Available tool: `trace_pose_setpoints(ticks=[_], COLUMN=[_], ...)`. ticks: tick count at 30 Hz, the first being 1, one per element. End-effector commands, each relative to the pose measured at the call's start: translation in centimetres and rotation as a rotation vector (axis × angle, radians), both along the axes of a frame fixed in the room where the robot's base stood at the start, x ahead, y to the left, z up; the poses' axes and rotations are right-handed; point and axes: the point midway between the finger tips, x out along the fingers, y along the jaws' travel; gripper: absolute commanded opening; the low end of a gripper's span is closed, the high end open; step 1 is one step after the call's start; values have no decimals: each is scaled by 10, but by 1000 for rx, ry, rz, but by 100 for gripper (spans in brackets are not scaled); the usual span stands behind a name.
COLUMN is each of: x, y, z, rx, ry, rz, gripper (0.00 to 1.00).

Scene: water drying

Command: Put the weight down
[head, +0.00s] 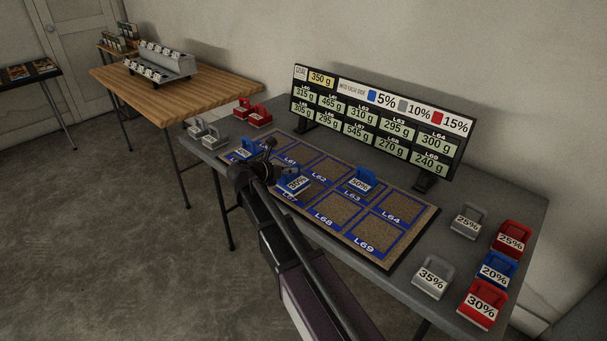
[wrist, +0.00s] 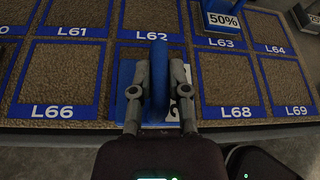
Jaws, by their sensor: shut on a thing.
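My gripper (head: 276,172) is shut on the handle of a blue weight (head: 294,183). In the wrist view the two fingertips (wrist: 160,80) clasp the upright blue handle, and the blue weight's body (wrist: 124,82) shows below it. The weight is over cell L67, in the front row of the brown board (wrist: 68,75) between L66 and L68. Its label is partly hidden by a finger in the wrist view. I cannot tell whether its base touches the board. Another blue weight marked 50% (head: 361,180) stands in cell L63; it also shows in the wrist view (wrist: 222,22).
A display (head: 380,120) with gram values stands behind the board. Grey, red and blue weights stand at the table's right end, including a grey 35% weight (head: 432,276). Red weights (head: 259,117) and grey ones (head: 208,134) stand at the left end. Cells L68 and L69 are empty.

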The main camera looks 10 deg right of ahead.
Motion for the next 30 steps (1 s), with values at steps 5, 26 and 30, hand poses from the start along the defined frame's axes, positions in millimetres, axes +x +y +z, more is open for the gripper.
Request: trace_pose_setpoints(ticks=[5,26,30], x=[17,31,31], y=[-21,-39,-39], z=[-3,-5,-19], rx=[-1,-1,-1], ry=[0,-1,0], rz=[-1,0,2], gripper=[0,0,0])
